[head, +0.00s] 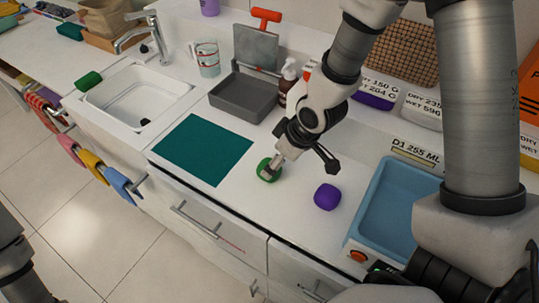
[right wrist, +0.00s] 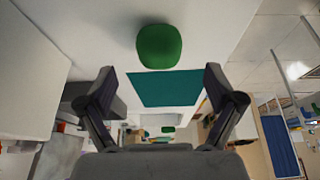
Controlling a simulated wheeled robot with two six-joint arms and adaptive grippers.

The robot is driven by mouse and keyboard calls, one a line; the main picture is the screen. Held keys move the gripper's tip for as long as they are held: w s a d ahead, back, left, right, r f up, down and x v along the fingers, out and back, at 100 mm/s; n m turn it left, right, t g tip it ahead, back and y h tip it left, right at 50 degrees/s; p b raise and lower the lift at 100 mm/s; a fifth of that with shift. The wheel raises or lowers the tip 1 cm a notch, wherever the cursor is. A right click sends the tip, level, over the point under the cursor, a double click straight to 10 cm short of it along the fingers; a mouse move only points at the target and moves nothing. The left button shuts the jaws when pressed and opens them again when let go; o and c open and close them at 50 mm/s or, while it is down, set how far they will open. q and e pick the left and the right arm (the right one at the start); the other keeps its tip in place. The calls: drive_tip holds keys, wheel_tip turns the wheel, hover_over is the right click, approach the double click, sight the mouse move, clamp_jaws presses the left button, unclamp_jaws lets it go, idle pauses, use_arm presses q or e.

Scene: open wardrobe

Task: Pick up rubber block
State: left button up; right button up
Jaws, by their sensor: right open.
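A green rounded block (head: 272,177) lies on the white counter, just right of the teal mat (head: 200,150). My right gripper (head: 298,167) is open and empty above the counter near it; one finger partly covers the block in the head view. In the right wrist view the green block (right wrist: 159,46) appears beyond the gap between the spread fingertips (right wrist: 160,74), not held. A purple rounded block (head: 327,197) lies to the right of it. Which block is rubber cannot be told by looks. My left gripper is out of view.
A blue tray (head: 362,212) stands on the right. A grey bin (head: 240,102) and a soap bottle (head: 288,78) stand behind the mat. Another green block (head: 88,80) lies by the sink (head: 135,98). Counter around the near blocks is clear.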

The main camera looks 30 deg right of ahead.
drive_tip(key=p+x, duration=0.1)
drive_tip(key=x, duration=0.5)
drive_tip(key=shift+w+d+f, duration=0.1)
drive_tip(key=shift+w+f, duration=0.05)
drive_tip(key=shift+f, duration=0.15)
drive_tip(key=shift+r, duration=0.1)
drive_tip(key=shift+c, duration=1.4)
drive_tip(key=c, duration=1.1)
